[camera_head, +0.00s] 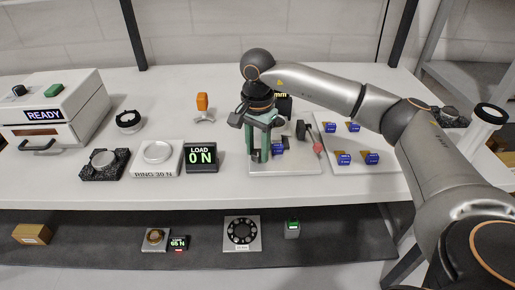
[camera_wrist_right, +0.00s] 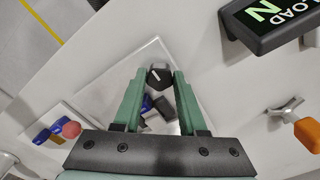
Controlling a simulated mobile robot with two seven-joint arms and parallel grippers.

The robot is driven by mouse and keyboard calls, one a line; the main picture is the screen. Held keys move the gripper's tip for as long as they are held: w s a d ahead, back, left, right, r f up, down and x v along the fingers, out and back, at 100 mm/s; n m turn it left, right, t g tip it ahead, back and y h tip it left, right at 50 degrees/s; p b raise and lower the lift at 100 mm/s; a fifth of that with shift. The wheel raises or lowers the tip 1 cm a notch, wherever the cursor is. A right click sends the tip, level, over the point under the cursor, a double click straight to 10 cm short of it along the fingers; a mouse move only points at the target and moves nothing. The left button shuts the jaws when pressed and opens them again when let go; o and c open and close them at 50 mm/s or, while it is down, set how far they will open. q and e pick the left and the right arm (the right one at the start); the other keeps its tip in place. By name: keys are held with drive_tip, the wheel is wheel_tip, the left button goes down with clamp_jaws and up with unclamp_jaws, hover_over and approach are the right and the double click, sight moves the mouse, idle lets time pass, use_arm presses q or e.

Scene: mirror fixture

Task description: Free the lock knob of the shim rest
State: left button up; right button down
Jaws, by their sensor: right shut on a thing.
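My right gripper (camera_head: 258,153) reaches down over the left part of a pale fixture plate (camera_head: 297,169). In the right wrist view its green fingers (camera_wrist_right: 159,77) are closed around a black knob with a white mark (camera_wrist_right: 159,74), at the fingertips. The knob sits low over the plate (camera_wrist_right: 118,75). A blue piece (camera_head: 278,148) is on the plate beside the fingers, and blue and dark parts (camera_wrist_right: 154,110) show between the fingers in the wrist view. The fingers partly hide the knob in the head view. My left gripper is not in view.
A red ball end (camera_head: 318,148) stands at the plate's right side. A tray (camera_head: 357,140) right of it holds several blue-and-brown pieces. A load display (camera_head: 201,157) reading 0 N and a ring stand (camera_head: 157,172) are left. An orange-topped part (camera_head: 202,103) stands behind.

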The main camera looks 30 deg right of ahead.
sight(257, 152)
drive_tip(key=shift+w+r, duration=0.1)
drive_tip(key=shift+r, duration=0.05)
drive_tip(key=c, duration=0.7)
unclamp_jaws()
drive_tip(key=shift+c, duration=0.2)
wheel_tip(257, 152, up, 12)
drive_tip(key=shift+r, duration=0.2)
